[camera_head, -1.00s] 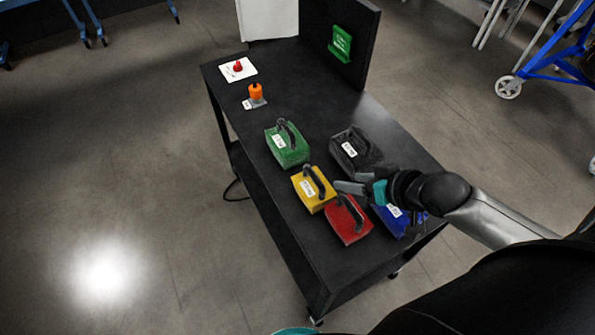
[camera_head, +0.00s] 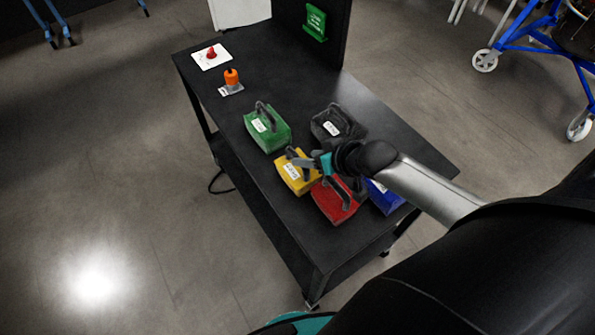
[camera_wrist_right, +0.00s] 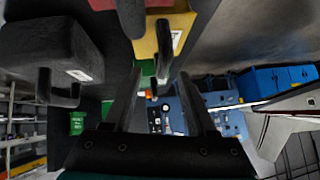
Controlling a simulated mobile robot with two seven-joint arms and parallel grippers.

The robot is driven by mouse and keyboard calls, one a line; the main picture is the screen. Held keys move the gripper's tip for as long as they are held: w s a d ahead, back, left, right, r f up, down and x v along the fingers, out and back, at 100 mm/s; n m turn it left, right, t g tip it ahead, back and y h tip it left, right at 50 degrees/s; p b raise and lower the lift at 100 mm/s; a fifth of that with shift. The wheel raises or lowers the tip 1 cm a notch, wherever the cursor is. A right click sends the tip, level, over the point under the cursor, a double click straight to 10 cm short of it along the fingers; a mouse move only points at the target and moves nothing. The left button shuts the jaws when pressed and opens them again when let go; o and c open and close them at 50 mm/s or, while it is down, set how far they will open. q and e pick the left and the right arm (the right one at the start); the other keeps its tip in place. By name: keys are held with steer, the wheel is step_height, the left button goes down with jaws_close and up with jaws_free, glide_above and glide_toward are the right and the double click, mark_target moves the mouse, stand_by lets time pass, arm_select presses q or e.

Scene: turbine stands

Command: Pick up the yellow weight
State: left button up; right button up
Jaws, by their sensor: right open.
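The yellow weight (camera_head: 291,182) is a block with a white label and a dark handle, standing on the black cart among other weights. In the right wrist view the yellow weight (camera_wrist_right: 180,20) is at the top, its handle hanging toward the space between my fingers. My right gripper (camera_head: 303,162) is open and empty, with its fingers at the yellow weight's handle and overlapping it in the head view. In the wrist view the open fingers (camera_wrist_right: 160,77) stand on either side of the handle's end. I cannot tell whether they touch it. My left gripper is not in view.
Close around are the red weight (camera_head: 330,205), blue weight (camera_head: 386,199), black weight (camera_head: 347,119) and green weight (camera_head: 270,137). An orange-topped item (camera_head: 231,77) and a red button on a white plate (camera_head: 211,57) sit farther back. The cart top (camera_head: 395,120) is clear on the right.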

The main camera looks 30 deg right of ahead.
mark_target(297, 156)
steer(key=x, duration=0.3)
steer(key=b+x, duration=0.1)
steer(key=x, duration=0.1)
steer(key=shift+s+a, duration=0.1)
steer(key=shift+a, duration=0.15)
jaws_close()
stand_by(1.1)
steer(key=shift+r, duration=0.1)
